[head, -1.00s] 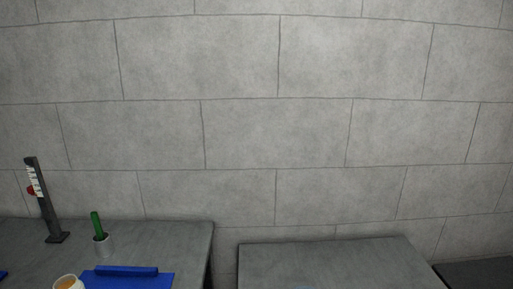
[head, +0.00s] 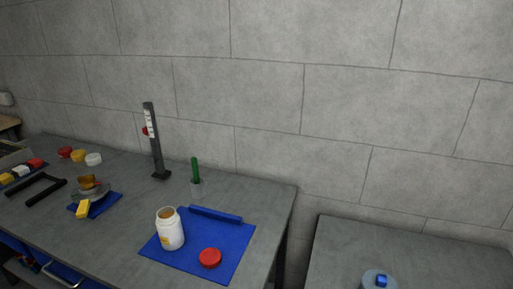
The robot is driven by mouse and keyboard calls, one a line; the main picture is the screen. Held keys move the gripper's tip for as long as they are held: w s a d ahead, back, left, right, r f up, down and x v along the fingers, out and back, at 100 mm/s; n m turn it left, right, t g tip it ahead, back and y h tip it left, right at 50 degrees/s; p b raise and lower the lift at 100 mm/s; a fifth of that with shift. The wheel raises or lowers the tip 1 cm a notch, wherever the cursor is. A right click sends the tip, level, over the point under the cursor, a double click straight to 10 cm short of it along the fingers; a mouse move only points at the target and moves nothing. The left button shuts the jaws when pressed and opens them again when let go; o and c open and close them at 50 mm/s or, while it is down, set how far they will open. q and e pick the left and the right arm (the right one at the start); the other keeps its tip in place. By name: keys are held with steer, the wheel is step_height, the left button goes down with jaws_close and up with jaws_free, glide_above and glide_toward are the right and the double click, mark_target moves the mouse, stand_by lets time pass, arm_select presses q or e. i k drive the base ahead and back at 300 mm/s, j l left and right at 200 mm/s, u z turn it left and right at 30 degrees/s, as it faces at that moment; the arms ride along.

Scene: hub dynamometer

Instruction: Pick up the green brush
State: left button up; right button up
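The green brush (head: 195,170) stands upright in a small grey cup (head: 196,188) near the back of the left grey table (head: 265,201). Only its green upper part shows; its lower end is hidden in the cup. Neither of my grippers is in the head view.
A dark upright stand (head: 154,145) is left of the brush. In front lie a blue mat (head: 224,269) with a blue bar (head: 215,214), a white jar (head: 170,232) and a red lid (head: 210,258). A second grey table (head: 330,255) stands right, past a gap.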

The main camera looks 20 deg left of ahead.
mark_target(194, 159)
steer(key=u, duration=1.5)
